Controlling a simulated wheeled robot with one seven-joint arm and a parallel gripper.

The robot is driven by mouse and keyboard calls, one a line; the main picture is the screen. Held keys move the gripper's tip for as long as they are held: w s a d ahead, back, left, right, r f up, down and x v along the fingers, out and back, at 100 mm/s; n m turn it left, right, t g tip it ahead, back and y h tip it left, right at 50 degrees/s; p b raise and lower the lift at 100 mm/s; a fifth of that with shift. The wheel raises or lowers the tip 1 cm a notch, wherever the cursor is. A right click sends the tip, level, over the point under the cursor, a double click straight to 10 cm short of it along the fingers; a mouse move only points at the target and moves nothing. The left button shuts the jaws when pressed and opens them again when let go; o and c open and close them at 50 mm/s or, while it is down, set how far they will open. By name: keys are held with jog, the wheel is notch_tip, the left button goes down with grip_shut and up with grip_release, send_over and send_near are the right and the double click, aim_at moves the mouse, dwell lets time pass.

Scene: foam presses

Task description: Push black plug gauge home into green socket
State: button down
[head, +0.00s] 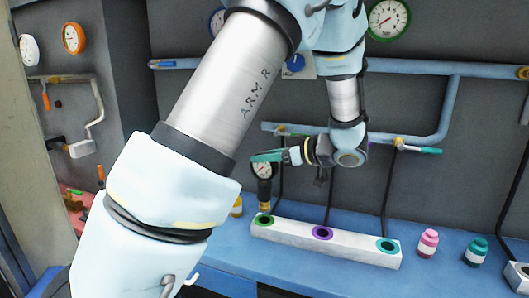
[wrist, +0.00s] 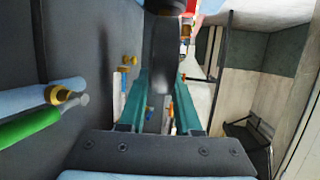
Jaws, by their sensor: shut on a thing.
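The black plug gauge (head: 264,188) stands upright, with a round white dial near its top, in the head view. My gripper (head: 266,157), with teal fingers, is shut on its upper part. In the wrist view the dark gauge (wrist: 163,50) shows between the fingers (wrist: 160,95). The green socket (head: 264,219) is the left hole in a white block. The gauge's lower end is right over this socket. I cannot tell whether its tip is just above the hole or slightly in it.
The white block (head: 350,249) also has a purple socket (head: 322,233) and a teal socket (head: 388,246). Pink (head: 428,243) and teal (head: 476,251) bottles stand to its right on the blue bench. A yellow item (head: 237,207) is left of the block. Blue pipes run along the wall behind.

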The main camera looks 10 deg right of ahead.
aim_at(265, 180)
jog(key=shift+f+b, duration=0.5)
jog(key=shift+f, duration=0.9)
jog(key=shift+p, duration=1.05)
dwell(0.5)
jog(key=shift+f+b, duration=0.85)
jog(key=shift+f, duration=1.15)
jog(key=c, duration=0.5)
grip_release()
jog(key=shift+f, duration=0.1)
jog(key=shift+d, duration=0.1)
jog(key=b+v, duration=0.2)
jog(key=v, duration=0.7)
jog(key=shift+s+d+b, duration=0.15)
jog(key=shift+d+b, duration=0.05)
jog(key=shift+b, duration=0.15)
jog(key=shift+s+d+r, duration=0.3)
jog(key=shift+s+d, duration=0.1)
jog(key=shift+d, duration=0.05)
